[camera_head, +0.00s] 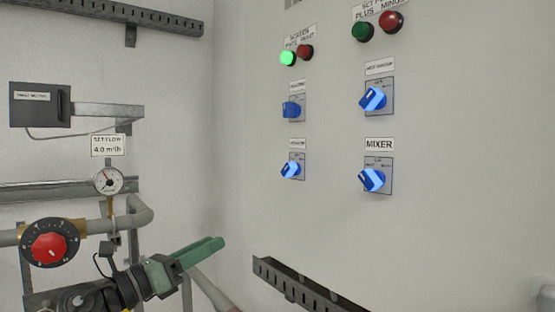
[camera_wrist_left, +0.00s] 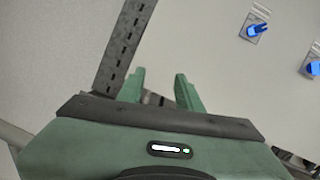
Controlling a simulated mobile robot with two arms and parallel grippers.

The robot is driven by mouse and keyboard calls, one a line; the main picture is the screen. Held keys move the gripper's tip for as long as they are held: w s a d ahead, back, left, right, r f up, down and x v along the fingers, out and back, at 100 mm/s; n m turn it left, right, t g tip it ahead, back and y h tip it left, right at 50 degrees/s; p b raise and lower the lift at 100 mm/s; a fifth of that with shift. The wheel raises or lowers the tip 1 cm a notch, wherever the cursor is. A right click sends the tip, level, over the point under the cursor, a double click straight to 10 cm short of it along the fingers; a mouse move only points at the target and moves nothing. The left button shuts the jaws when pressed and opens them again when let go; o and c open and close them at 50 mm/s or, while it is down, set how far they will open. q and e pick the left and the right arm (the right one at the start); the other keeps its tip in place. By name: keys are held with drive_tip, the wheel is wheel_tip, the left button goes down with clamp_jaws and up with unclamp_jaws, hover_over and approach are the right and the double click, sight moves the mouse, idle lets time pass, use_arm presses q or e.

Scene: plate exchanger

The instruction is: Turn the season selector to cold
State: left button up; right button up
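The white panel (camera_head: 450,200) carries several blue selector knobs. The upper left knob (camera_head: 292,109), lower left knob (camera_head: 290,170) and upper right knob (camera_head: 373,99) have labels too small to read surely. The lower right knob (camera_head: 372,180) is labelled MIXER. I cannot tell which is the season selector. My left gripper (camera_head: 216,245), green, is low and left of the knobs, apart from the panel. In the left wrist view its fingers (camera_wrist_left: 160,78) are apart with nothing between them. Two blue knobs (camera_wrist_left: 256,29) (camera_wrist_left: 313,68) show at upper right there. My right gripper is not in view.
A lit green button (camera_head: 287,58) and a red button (camera_head: 305,52) sit above the left knobs; another pair is at the top right. Pipes, a gauge (camera_head: 107,180) and a red dial (camera_head: 49,248) are at left. A dark slotted tray (camera_head: 290,284) runs below the panel.

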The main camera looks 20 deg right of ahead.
sight(284, 170)
use_arm(q)
drive_tip(key=s+d+r+m+g+y+p, duration=0.1)
drive_tip(key=s+d+r+m+g, duration=0.15)
drive_tip(key=s+r+m, duration=0.45)
drive_tip(key=s+d+r+m+g+y+p, duration=0.1)
drive_tip(key=s+d+r+m, duration=0.2)
drive_tip(key=s+r+m, duration=0.45)
drive_tip(key=shift+n+t, duration=0.25)
drive_tip(key=shift+n, duration=0.3)
drive_tip(key=w+d+p, duration=0.1)
drive_tip(key=d, duration=0.1)
drive_tip(key=w+d+r+p, duration=0.1)
drive_tip(key=w+d, duration=0.1)
drive_tip(key=w+d+p, duration=0.1)
drive_tip(key=w+d, duration=0.1)
drive_tip(key=shift+d+r, duration=0.4)
drive_tip(key=shift+f, duration=0.1)
drive_tip(key=shift+c, duration=0.5)
clamp_jaws()
